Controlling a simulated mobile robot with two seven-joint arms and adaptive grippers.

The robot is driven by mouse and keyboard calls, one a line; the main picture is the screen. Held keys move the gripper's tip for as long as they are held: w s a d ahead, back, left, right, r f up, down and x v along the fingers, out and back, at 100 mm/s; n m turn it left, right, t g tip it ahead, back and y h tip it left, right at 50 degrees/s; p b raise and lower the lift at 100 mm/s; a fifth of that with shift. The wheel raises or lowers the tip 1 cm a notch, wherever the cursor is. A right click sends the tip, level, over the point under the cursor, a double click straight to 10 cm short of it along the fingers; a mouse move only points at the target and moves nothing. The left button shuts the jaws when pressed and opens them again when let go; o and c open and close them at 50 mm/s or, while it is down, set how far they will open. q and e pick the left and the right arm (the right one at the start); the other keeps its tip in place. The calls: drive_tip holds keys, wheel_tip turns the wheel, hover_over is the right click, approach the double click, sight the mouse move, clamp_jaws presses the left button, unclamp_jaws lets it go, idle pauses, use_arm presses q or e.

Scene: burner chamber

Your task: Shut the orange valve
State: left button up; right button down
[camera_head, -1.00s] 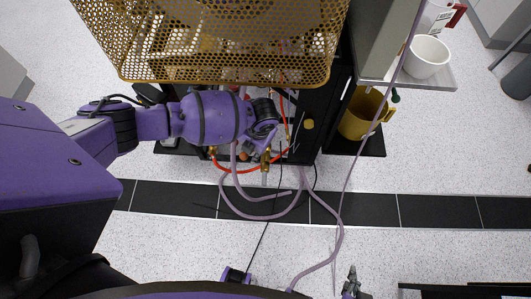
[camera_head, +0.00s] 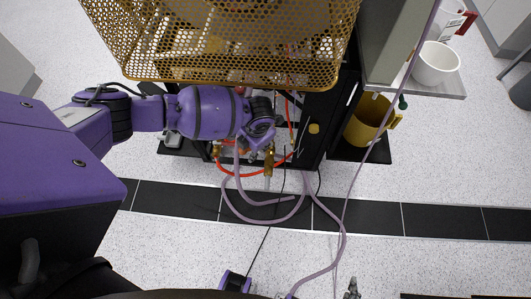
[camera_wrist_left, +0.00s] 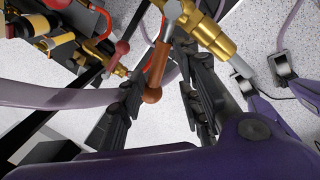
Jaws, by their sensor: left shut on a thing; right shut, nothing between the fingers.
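The orange valve's lever (camera_wrist_left: 158,68) shows in the left wrist view, with a rounded end and a silver stem at its top. It joins a brass valve body (camera_wrist_left: 207,32). My left gripper (camera_wrist_left: 160,108) is shut on the orange lever, which lies between its dark fingers. In the head view my left arm reaches in from the left over the burner's pipework, and its fingers are hidden under the wrist. A brass fitting (camera_head: 269,160) shows just beside that wrist. My right gripper (camera_head: 352,289) is shut and empty at the bottom edge, partly cut off.
A perforated gold guard (camera_head: 215,75) hangs above the pipework. A mauve hose (camera_head: 335,255) loops across the floor, and a red tube (camera_head: 235,174) curves below the arm. A yellow mug (camera_head: 366,122) and white bowl (camera_head: 436,62) stand at right.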

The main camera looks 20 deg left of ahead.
use_arm(q)
drive_tip(key=shift+o, duration=0.2)
drive_tip(key=w+a, duration=0.1)
drive_tip(key=w+a+m, duration=0.1)
drive_tip(key=shift+w+a+r+b, duration=0.1)
drive_tip(key=shift+a+r+b, duration=0.1)
drive_tip(key=shift+a+b, duration=0.2)
drive_tip(key=shift+o, duration=0.8)
drive_tip(key=shift+w+a+r+m+t, duration=0.2)
drive_tip(key=shift+w+m+t, duration=0.1)
drive_tip(key=shift+w+m, duration=0.25)
drive_tip(key=shift+o, duration=0.4)
use_arm(e)
drive_tip(key=shift+s+f, duration=0.5)
drive_tip(key=shift+f, duration=0.25)
use_arm(q)
drive_tip(key=shift+o, duration=0.5)
drive_tip(key=o, duration=1.4)
drive_tip(key=shift+f, duration=0.15)
drive_tip(key=shift+s+d, duration=0.1)
use_arm(e)
drive_tip(key=shift+w+a, duration=0.15)
use_arm(q)
drive_tip(key=shift+d, duration=0.1)
use_arm(e)
drive_tip(key=shift+r, duration=0.1)
